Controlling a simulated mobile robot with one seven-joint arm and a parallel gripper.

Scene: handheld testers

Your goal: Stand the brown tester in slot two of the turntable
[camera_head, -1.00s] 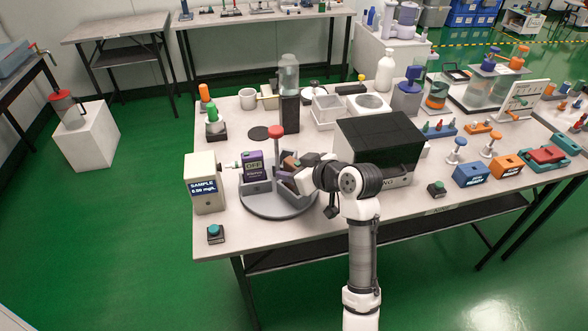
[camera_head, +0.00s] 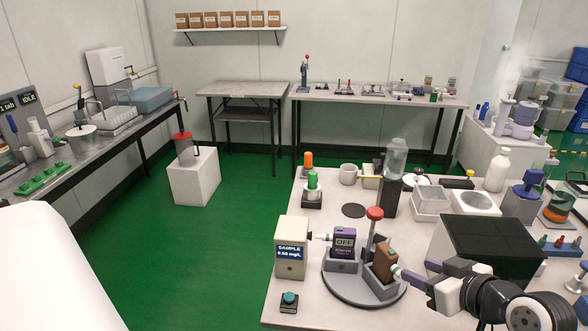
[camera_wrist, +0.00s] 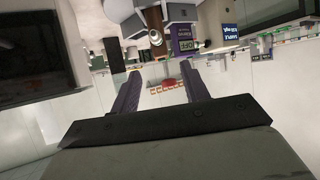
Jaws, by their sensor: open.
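The brown tester (camera_head: 386,261) stands in a grey holder on the right side of the round grey turntable (camera_head: 345,294), leaning slightly if at all. It also shows upside down in the wrist view (camera_wrist: 153,18), its pale nozzle towards my gripper. The purple tester (camera_head: 343,239), marked OFF, stands in another turntable holder; it shows in the wrist view too (camera_wrist: 184,38). A red-topped post (camera_head: 375,213) rises from the turntable's middle. My gripper (camera_wrist: 163,70) is open and empty, its fingers apart, to the right of the brown tester in the head view. Slot numbers cannot be read.
A SAMPLE box (camera_head: 291,248) stands left of the purple tester, whose nozzle points at it. A black-topped box (camera_head: 487,248) stands close behind my arm. A teal button (camera_head: 289,299) sits at the table's front.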

